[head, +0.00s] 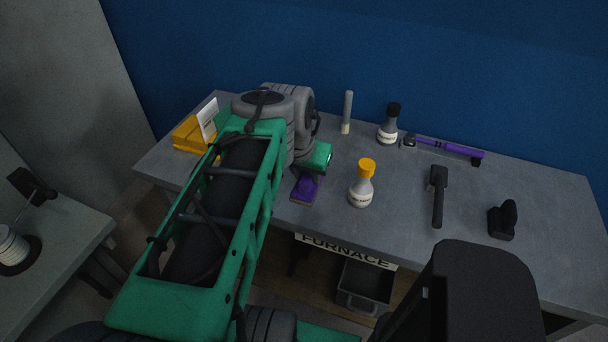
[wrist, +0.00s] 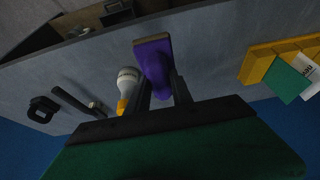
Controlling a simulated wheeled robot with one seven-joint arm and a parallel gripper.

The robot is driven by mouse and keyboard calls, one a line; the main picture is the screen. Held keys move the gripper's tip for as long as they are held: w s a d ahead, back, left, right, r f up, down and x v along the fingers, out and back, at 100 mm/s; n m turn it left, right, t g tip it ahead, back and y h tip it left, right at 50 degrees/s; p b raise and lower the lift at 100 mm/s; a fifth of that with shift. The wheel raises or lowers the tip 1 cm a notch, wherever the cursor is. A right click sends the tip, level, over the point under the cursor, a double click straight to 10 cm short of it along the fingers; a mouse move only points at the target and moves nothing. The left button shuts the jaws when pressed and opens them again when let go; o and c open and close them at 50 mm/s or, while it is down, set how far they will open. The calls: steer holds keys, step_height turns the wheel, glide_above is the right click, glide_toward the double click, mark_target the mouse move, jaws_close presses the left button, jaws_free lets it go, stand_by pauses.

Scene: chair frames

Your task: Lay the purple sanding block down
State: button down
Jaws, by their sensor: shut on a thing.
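The purple sanding block (head: 306,187) shows in the head view near the left front edge of the grey table, just below my gripper (head: 309,174). In the wrist view the sanding block (wrist: 153,62) sits between the two dark fingers of my gripper (wrist: 160,88), which is shut on it. A brown layer shows along one side of the block. I cannot tell whether the block touches the tabletop. My green and grey arm hides part of the table's left side.
A white bottle with a yellow cap (head: 362,186) stands close to the right of the block. A yellow box (head: 190,135) is at the left. Behind are a grey stick (head: 347,113), a black-capped bottle (head: 389,127) and a purple tool (head: 445,146). A black hammer (head: 438,195) lies right.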

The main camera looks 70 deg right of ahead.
steer(key=w+d+f, duration=0.1)
steer(key=d+f, duration=0.2)
steer(key=d, duration=0.1)
steer(key=w+d+f+p, duration=0.1)
steer(key=d+f, duration=0.2)
steer(key=w+d+f+p, duration=0.1)
steer(key=d+f, duration=0.2)
steer(key=d, duration=0.1)
steer(key=shift+d, duration=0.3)
step_height(320, 180, down, 3)
steer(key=shift+d+f, duration=0.15)
steer(key=shift+f, duration=0.05)
steer(key=c, duration=1.1)
jaws_free()
